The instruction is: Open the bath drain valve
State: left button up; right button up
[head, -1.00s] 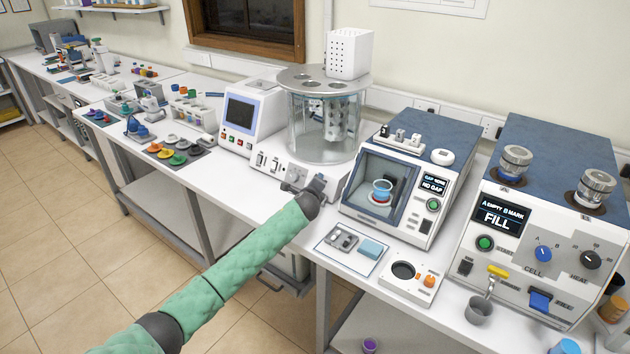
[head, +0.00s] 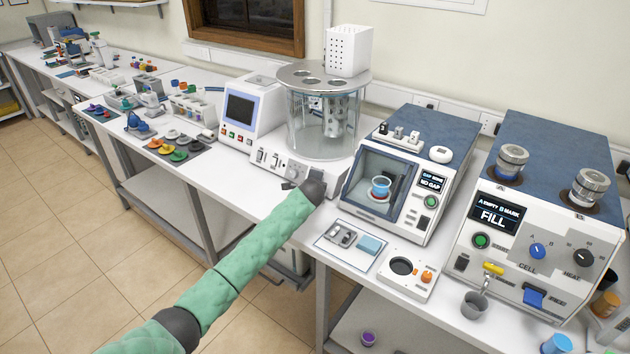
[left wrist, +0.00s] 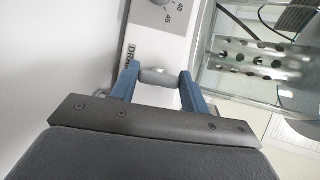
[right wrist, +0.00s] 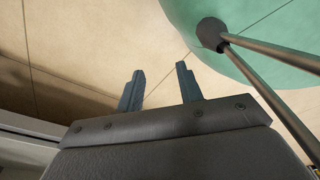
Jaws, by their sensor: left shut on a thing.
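The glass bath (head: 322,120) stands on a white base (head: 290,172) with controls on its front. In the left wrist view, a small grey drain valve handle (left wrist: 160,78) lies across the gap between the blue fingers, beside partly hidden "DRAIN" lettering (left wrist: 130,54). My left gripper (left wrist: 158,76) is shut on this handle. In the head view my arm hides most of that gripper (head: 290,185) and the valve. My right gripper (right wrist: 157,76) is open and empty over the tiled floor, seen only in the right wrist view.
A screen instrument (head: 252,112) stands left of the bath. A tester with a glass door (head: 385,180) stands to its right, with a mat (head: 350,262) in front. A larger "FILL" unit (head: 520,240) is further right. A dial (left wrist: 160,16) sits beside the valve.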

pick_arm(q)
jog(key=shift+a, duration=0.1)
jog(key=o, duration=1)
pick_arm(e)
jog(key=shift+w, duration=0.2)
pick_arm(q)
jog(key=shift+s, duration=0.15)
jog(key=shift+s+b, duration=0.3)
jog(key=b+v, duration=0.2)
jog(key=v, duration=0.5)
jog(key=shift+w+r, duration=0.1)
jog(key=shift+r, duration=0.05)
pick_arm(e)
jog(key=w+a+r, duration=0.1)
jog(key=w, duration=0.6)
jog(key=shift+a+r+t, duration=0.2)
jog(key=shift+r+t, duration=0.1)
